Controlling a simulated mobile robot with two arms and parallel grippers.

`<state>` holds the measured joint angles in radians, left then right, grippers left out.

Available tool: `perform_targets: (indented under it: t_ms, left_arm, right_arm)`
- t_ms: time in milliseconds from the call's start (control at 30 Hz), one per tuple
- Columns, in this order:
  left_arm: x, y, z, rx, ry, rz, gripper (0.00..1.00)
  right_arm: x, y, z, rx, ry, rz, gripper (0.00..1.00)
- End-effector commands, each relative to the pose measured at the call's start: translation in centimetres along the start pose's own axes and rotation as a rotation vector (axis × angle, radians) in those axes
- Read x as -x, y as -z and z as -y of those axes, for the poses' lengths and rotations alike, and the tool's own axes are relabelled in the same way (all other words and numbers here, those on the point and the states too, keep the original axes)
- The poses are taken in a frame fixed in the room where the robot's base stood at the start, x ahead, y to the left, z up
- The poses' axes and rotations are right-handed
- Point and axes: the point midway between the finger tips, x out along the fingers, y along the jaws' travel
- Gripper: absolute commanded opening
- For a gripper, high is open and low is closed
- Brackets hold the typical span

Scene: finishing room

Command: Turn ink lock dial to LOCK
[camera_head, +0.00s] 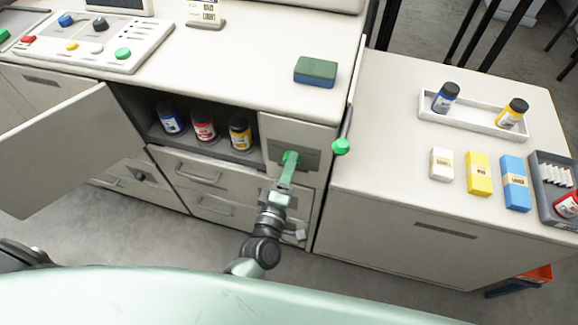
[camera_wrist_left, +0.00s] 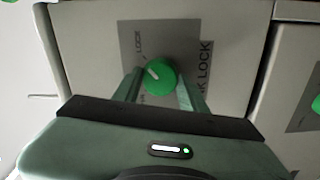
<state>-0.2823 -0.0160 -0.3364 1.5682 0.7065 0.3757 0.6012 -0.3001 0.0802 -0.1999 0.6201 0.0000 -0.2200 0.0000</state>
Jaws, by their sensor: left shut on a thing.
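The ink lock dial (camera_head: 291,157) is a round green knob on a grey panel right of the open ink compartment. It also shows in the left wrist view (camera_wrist_left: 161,76), with a white mark pointing up and left. A small LOCK label (camera_wrist_left: 138,42) lies above and left of it; larger lettering ending in LOCK (camera_wrist_left: 203,65) runs along its right. My left gripper (camera_head: 288,164) is at the dial, shut on it, with one finger on each side in the wrist view (camera_wrist_left: 159,82). The lower small label is partly hidden by a finger. My right gripper is not in view.
An open cabinet door (camera_head: 58,150) stands left of the compartment, which holds blue, red and yellow ink bottles (camera_head: 204,125). A green-knobbed lever (camera_head: 341,146) stands close right of the dial. Drawers (camera_head: 200,172) lie below. A sponge (camera_head: 315,71) lies on the counter above.

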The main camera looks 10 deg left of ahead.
Motion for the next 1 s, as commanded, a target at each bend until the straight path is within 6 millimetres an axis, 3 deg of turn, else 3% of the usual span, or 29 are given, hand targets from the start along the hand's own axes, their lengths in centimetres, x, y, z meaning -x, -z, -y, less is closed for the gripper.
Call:
perform_targets:
  t_ms: [167,200,233,633,1000]
  left_arm:
    - [0.0,0.0,0.1,-0.005,0.002,0.002,0.01]
    - [0.0,0.0,0.1,-0.005,0.002,0.002,0.53]
    - [0.0,0.0,0.1,-0.005,0.001,0.002,0.61]
    - [0.6,0.0,0.2,-0.002,0.002,0.001,0.63]
    - [6.4,-0.1,0.3,-0.003,0.003,0.002,0.63]
  right_arm:
    - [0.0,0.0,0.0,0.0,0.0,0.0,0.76]
    - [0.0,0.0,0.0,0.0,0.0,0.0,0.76]
    - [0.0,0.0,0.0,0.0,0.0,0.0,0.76]
    - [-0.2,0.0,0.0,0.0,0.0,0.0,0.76]
    - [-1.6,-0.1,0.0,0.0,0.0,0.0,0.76]
